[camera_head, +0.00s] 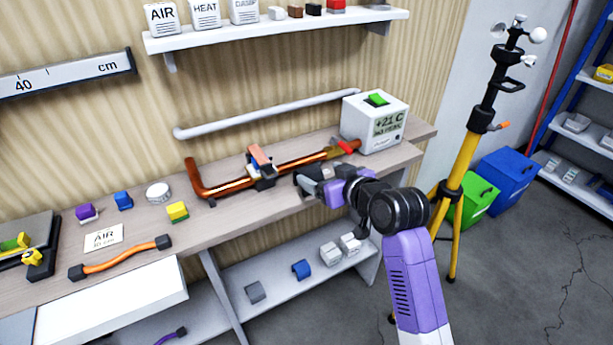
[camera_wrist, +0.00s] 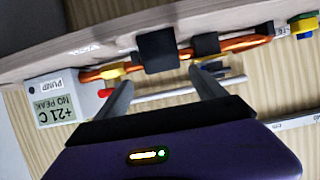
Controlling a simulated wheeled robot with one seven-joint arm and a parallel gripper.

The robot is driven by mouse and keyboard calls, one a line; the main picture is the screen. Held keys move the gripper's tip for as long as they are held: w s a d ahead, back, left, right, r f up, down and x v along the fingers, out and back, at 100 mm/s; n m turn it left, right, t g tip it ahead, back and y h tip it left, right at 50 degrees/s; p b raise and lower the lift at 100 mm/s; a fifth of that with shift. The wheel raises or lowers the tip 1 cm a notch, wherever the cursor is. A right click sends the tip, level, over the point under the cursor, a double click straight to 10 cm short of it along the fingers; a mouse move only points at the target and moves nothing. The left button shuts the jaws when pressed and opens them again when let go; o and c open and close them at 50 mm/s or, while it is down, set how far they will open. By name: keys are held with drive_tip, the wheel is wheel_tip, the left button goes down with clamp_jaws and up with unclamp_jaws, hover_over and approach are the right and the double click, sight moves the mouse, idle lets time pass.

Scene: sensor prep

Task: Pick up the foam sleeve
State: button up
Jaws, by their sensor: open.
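A black, block-like piece, which looks like the foam sleeve (camera_wrist: 156,50), is at the copper pipe (camera_wrist: 240,43) in the wrist view and covers part of it. My gripper (camera_wrist: 160,77) is open and empty, with its two fingers apart on either side of that piece and short of it in the picture. I cannot tell the remaining distance. In the head view my gripper (camera_head: 312,182) is at the front of the copper pipe (camera_head: 225,188), right of a clamp-like piece with an orange top (camera_head: 260,156). There the sleeve is hard to tell from the dark fingers.
A white box reading +21 C (camera_head: 374,122) stands at the bench's right end, close to my gripper. A red valve handle (camera_head: 346,147) sits between. Small coloured blocks and an orange hose (camera_head: 120,258) lie on the left. A tripod (camera_head: 462,165) stands right of my arm.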

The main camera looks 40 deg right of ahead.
sight(311, 172)
drive_tip(key=x, duration=0.6)
drive_tip(key=shift+w+a+f, duration=0.2)
drive_tip(key=shift+w+f, duration=0.05)
drive_tip(key=shift+f, duration=0.05)
drive_tip(key=c, duration=1.5)
drive_tip(key=shift+c, duration=0.2)
drive_tip(key=shift+r, duration=0.1)
